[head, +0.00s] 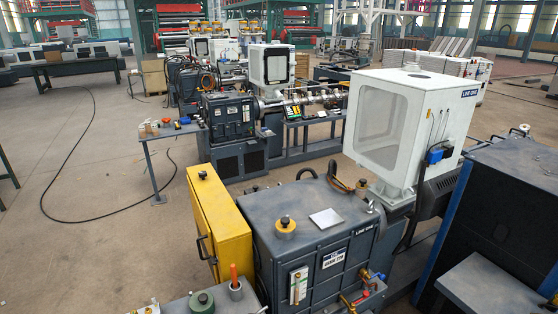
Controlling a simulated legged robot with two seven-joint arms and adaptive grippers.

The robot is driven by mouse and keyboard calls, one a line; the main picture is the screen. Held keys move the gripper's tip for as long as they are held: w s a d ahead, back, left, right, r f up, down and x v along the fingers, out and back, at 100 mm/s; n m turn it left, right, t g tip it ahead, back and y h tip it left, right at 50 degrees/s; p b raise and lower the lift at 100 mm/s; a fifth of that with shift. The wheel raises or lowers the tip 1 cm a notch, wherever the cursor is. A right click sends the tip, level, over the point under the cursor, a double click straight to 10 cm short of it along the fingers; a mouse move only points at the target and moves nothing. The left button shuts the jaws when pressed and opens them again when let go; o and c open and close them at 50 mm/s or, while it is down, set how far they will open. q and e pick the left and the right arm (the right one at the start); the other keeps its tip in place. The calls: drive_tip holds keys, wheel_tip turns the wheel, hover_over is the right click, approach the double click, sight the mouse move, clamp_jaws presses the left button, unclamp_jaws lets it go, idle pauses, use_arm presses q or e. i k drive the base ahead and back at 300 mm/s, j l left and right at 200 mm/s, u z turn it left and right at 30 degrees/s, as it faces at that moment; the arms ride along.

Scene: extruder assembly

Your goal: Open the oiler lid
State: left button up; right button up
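A dark grey gearbox-like machine (310,245) stands in the near middle of the head view, marked LINE ONE. On its top sit a yellow cap (285,226) with a dark knob and a pale square plate (326,218) lying flat. Another yellow cap (362,186) sits at its far right corner. No part is plainly labelled as the oiler lid, so I cannot tell which it is. Both caps look seated. Neither of my grippers shows in this view.
A yellow cabinet (219,225) with a black handle adjoins the machine on the left. A green round part (202,302) and a cup with an orange-handled tool (235,288) stand in front. A white hopper housing (412,125) rises behind right. Open floor lies left, crossed by a black cable (68,160).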

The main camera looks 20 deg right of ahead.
sight(362, 184)
drive_tip(key=z, duration=1.4)
drive_tip(key=i+z, duration=0.15)
drive_tip(key=i+l, duration=0.05)
